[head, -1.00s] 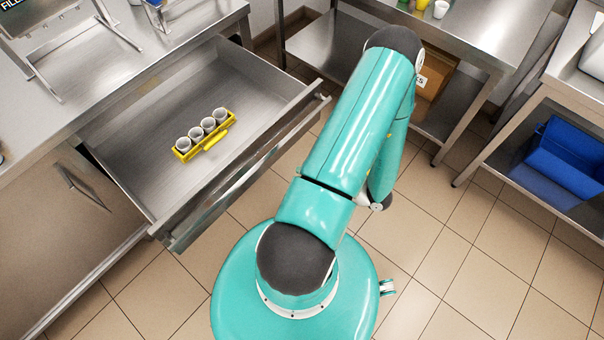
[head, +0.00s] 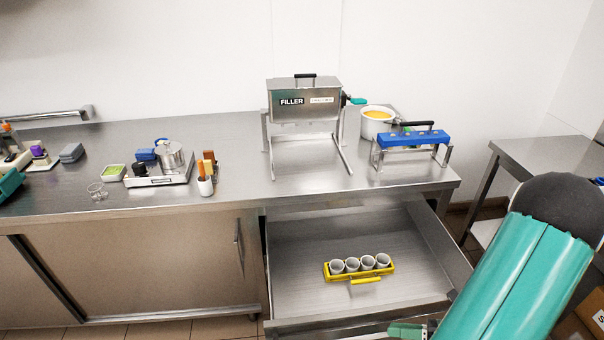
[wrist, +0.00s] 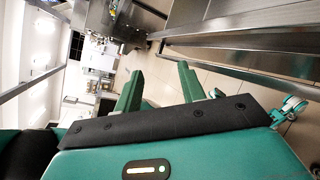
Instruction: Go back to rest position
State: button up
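My gripper (wrist: 158,82) shows in the wrist view with its two green fingers apart and nothing between them. My teal arm (head: 520,280) fills the lower right of the head view, beside the open drawer (head: 300,235). A yellow carrier (head: 367,281) with several pale cups in a row stands upright in the drawer, apart from the arm.
The counter (head: 235,150) holds the filler (head: 305,100), a blue-topped rack (head: 413,140), a white tub (head: 376,122) and a scale (head: 160,171). The drawer juts out below it. Another steel table (head: 545,155) stands at right. Tiled floor shows in the wrist view.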

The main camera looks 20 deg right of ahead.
jog(key=w+a+r+m+g+h, duration=0.1)
jog(key=w+a+r+m+h, duration=0.1)
jog(key=a+r+m, duration=0.5)
jog(key=w+a+r+m+g+h, duration=0.2)
jog(key=a+r+m+h, duration=0.3)
jog(key=r+m, duration=0.5)
jog(key=w+a+r+m+g+h, duration=0.1)
jog(key=w+a+r+m+h, duration=0.2)
jog(key=a+r+m, duration=0.5)
jog(key=a+m+h, duration=0.1)
jog(key=m, duration=0.9)
jog(key=shift+a+r+m, duration=0.25)
jog(key=shift+a+m, duration=0.1)
jog(key=shift+m, duration=0.05)
jog(key=shift+s+d, duration=0.1)
jog(key=shift+d, duration=0.05)
